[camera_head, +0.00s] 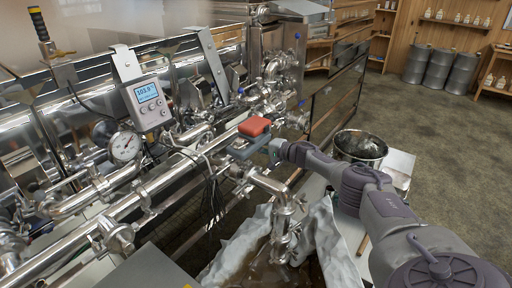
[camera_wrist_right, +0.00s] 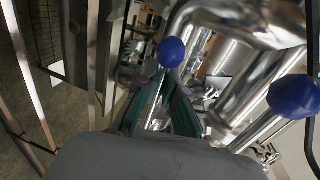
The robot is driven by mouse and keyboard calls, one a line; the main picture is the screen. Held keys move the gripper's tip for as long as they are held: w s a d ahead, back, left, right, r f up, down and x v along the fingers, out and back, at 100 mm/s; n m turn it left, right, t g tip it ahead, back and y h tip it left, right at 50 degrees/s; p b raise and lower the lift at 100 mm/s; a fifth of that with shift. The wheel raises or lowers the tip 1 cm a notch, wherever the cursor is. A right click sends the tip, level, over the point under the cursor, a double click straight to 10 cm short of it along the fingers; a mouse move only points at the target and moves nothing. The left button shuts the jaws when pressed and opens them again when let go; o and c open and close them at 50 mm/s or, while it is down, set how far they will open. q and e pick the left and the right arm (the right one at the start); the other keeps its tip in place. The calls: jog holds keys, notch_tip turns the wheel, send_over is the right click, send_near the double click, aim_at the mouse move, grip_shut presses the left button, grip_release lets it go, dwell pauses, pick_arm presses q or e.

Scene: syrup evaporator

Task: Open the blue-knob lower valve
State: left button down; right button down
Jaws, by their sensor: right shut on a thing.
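In the right wrist view, a round blue knob (camera_wrist_right: 171,52) shows just beyond the fingertips of my right gripper (camera_wrist_right: 163,95). The two teal fingers are closed on the valve lever that seems to carry this knob; the exact contact is partly hidden. A second blue knob (camera_wrist_right: 294,97) sits to the right, apart from the fingers. In the head view my right arm reaches in from the right to the pipework, and its fingertips cannot be made out. My left gripper is out of view.
A digital display (camera_head: 149,100) and a dial gauge (camera_head: 125,146) stand at left. A metal pot (camera_head: 360,147) stands behind my arm. Open floor lies to the right.

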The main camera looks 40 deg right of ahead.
jog(key=shift+d+r, duration=0.1)
jog(key=shift+r, duration=0.15)
jog(key=c, duration=1.3)
grip_release()
jog(key=shift+o, duration=0.2)
jog(key=v, duration=1.2)
jog(key=shift+f, duration=0.15)
